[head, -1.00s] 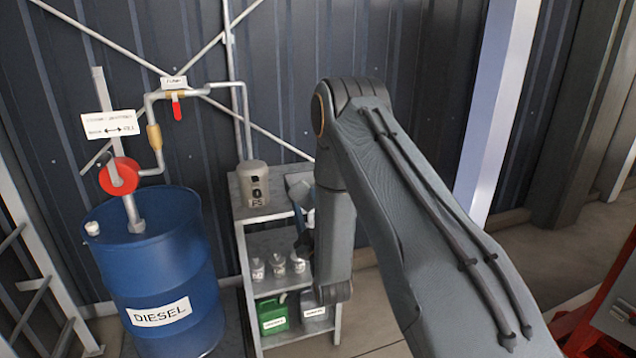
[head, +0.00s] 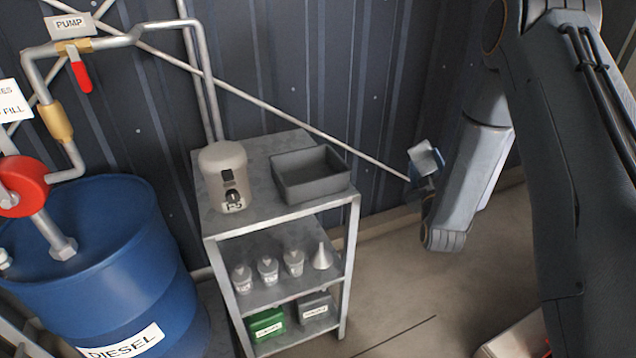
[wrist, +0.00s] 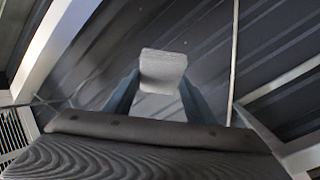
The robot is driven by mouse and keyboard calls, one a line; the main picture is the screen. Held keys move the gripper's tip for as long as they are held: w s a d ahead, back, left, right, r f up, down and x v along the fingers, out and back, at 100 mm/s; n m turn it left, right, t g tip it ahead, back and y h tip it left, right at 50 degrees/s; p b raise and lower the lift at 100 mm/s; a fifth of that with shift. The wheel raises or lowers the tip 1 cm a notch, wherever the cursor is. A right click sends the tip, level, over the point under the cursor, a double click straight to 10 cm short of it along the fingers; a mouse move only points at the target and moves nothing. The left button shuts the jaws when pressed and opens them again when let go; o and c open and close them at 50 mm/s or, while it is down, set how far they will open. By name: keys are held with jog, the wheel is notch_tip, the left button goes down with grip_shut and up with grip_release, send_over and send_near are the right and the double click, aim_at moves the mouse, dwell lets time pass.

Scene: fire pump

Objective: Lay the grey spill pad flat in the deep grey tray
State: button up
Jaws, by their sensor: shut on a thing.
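The deep grey tray (head: 309,188) stands on the right part of the shelf unit's top and looks empty. My gripper (head: 424,168) is in the air to the right of the shelf, clear of the tray. It is shut on the light grey spill pad (head: 429,158), whose upper part sticks out past the fingers. In the wrist view the pad (wrist: 163,72) is between the two blue fingers (wrist: 158,98), and it looks bent. Its lower part is partly hidden behind my wrist.
A beige-grey canister (head: 222,172) stands left of the tray on the metal shelf (head: 262,212). Small bottles and a funnel (head: 323,257) stand on the middle shelf. A blue diesel drum (head: 110,260) stands at left. A diagonal brace crosses the wall behind.

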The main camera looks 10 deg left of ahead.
jog(key=s+f+m+g+b, duration=0.9)
jog(key=s+f+g, duration=0.45)
jog(key=f, duration=0.55)
jog(key=s+r+t+p, duration=0.1)
jog(key=s+r+p, duration=0.3)
jog(key=r+p, duration=0.7)
jog(key=w+a+r+n+y, duration=0.1)
jog(key=a+r+n, duration=0.1)
jog(key=a+r, duration=0.55)
jog(key=w+a+r+n+y, duration=0.15)
jog(key=a+r, duration=0.35)
jog(key=a, duration=0.5)
jog(key=s+a+r+n, duration=0.1)
jog(key=s+a+r, duration=0.2)
jog(key=a+r, duration=0.4)
jog(key=s+a+r+n, duration=0.2)
jog(key=s+a+r, duration=0.1)
jog(key=a+r, duration=0.4)
jog(key=shift+s+a+r+g, duration=0.3)
jog(key=shift+a+r+g, duration=0.1)
jog(key=shift+r, duration=0.2)
jog(key=shift+d+y, duration=0.1)
jog(key=shift+y, duration=0.15)
